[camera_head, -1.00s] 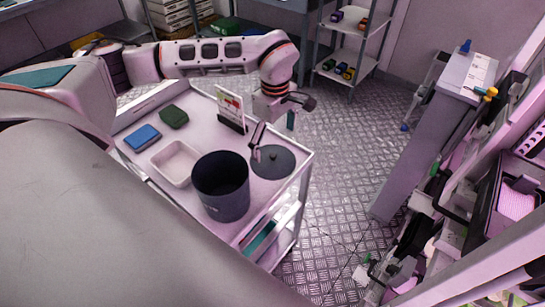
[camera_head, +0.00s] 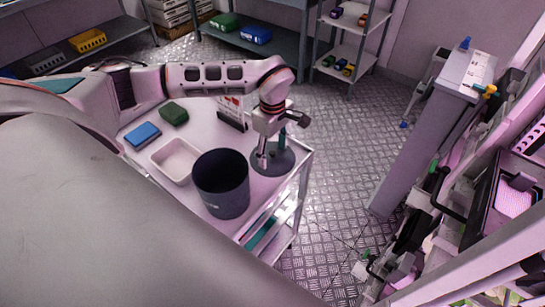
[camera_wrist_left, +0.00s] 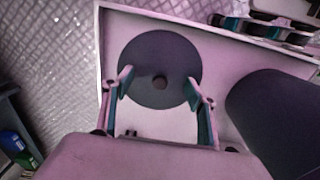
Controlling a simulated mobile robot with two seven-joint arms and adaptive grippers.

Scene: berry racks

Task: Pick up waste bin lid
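The waste bin lid (camera_head: 284,163) is a dark grey disc lying flat on the white cart top near its right corner. In the left wrist view the lid (camera_wrist_left: 160,52) has a small round knob (camera_wrist_left: 160,83) at its middle. My left gripper (camera_head: 271,157) is over the lid, pointing down. In the left wrist view its two fingers (camera_wrist_left: 158,88) are spread apart on either side of the knob, with nothing held. The dark waste bin (camera_head: 222,187) stands open beside the lid; it also shows in the left wrist view (camera_wrist_left: 275,110). My right gripper is not in view.
On the cart (camera_head: 197,132) are a white tray (camera_head: 174,163), a blue sponge (camera_head: 143,136), a green sponge (camera_head: 174,114) and an upright card holder (camera_head: 231,119) behind my gripper. Open floor lies right of the cart, before a grey column (camera_head: 425,145).

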